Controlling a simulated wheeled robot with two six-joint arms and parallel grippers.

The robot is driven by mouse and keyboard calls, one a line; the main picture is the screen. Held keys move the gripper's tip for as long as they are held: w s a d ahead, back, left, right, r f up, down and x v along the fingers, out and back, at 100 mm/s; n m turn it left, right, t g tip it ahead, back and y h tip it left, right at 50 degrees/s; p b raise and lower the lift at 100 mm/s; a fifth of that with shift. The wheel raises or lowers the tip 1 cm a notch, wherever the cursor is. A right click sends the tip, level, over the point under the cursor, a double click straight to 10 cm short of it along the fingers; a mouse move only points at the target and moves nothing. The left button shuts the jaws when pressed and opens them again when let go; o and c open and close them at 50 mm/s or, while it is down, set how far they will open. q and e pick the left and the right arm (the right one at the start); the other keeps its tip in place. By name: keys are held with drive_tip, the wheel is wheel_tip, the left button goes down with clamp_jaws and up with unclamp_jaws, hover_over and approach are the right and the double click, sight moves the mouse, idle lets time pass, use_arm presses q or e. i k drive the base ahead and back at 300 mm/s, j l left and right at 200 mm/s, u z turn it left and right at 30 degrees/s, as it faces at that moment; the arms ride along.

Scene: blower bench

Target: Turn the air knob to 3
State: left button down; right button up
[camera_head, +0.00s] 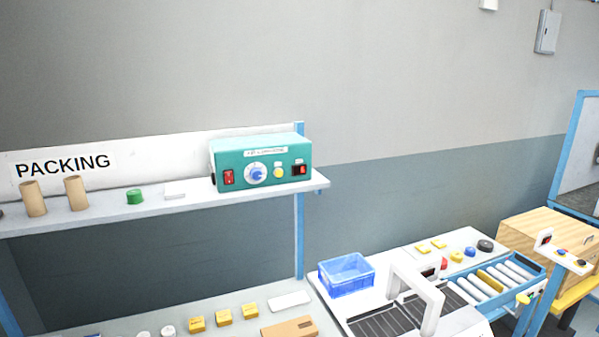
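A teal blower box (262,162) stands at the right end of the upper shelf. On its front is a blue air knob (257,173) on a round white dial. The dial's numbers and the knob's pointer are too small to read. A red switch (229,177) sits left of the knob. A yellow button (279,172) and a black and red switch (299,169) sit to its right. Neither of my grippers shows in the head view, and nothing touches the knob.
The shelf (105,210) also holds two cardboard tubes (75,193), a green cap (135,197) and a white block (175,190). Below are a blue crate (346,274), a white arch-shaped frame (418,290) and yellow boxes (223,317). The space before the blower is clear.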

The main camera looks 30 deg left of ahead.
sight(256, 173)
drive_tip(key=u, duration=1.25)
